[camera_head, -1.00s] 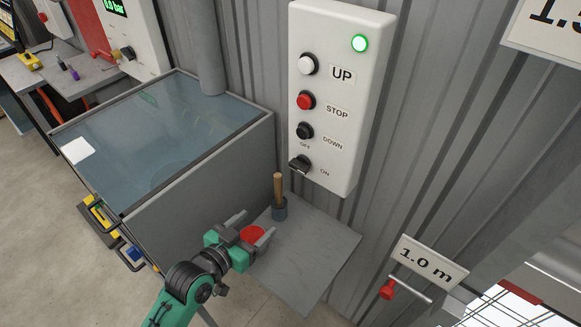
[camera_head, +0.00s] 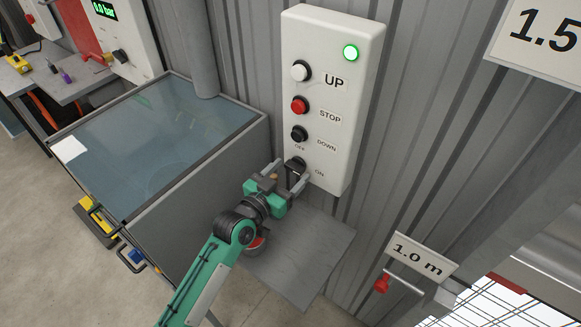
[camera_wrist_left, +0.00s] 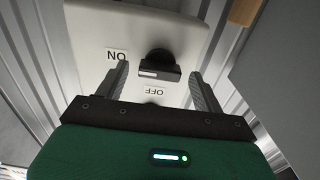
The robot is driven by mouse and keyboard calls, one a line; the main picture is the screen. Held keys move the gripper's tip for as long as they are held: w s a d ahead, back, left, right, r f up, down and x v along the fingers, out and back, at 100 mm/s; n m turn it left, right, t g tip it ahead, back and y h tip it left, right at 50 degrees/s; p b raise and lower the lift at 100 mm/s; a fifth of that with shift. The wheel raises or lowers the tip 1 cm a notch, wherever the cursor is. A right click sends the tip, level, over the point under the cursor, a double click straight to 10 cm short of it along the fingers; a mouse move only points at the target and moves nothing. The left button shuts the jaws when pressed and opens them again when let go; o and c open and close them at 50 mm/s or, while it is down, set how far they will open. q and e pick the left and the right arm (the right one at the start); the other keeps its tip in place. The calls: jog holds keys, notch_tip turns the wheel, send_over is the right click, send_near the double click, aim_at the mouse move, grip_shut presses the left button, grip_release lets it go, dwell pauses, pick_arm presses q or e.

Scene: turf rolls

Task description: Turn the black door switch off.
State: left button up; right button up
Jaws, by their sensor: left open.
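The black door switch (camera_head: 296,166) is a rotary knob at the bottom of the white control box (camera_head: 340,60), between the OFF and ON labels. My left gripper (camera_head: 288,172) is open in front of it, its fingers partly covering the knob. In the left wrist view the knob (camera_wrist_left: 158,66) sits between the two open fingers (camera_wrist_left: 160,76), with gaps visible on both sides. The ON label (camera_wrist_left: 116,56) is at its upper left and the OFF label (camera_wrist_left: 154,90) below it. I cannot tell exactly which label it points to. My right gripper is not in view.
UP (camera_head: 300,70), STOP (camera_head: 299,105) and DOWN (camera_head: 299,133) buttons sit above the switch, and a green lamp (camera_head: 350,53) is lit. A grey shelf (camera_head: 305,265) lies below. A glass-topped cabinet (camera_head: 185,115) stands left. A red-handled lever (camera_head: 382,283) is at lower right.

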pick_arm(q)
jog(key=shift+w+d, duration=0.4)
jog(key=shift+w, duration=0.1)
jog(key=c, duration=1)
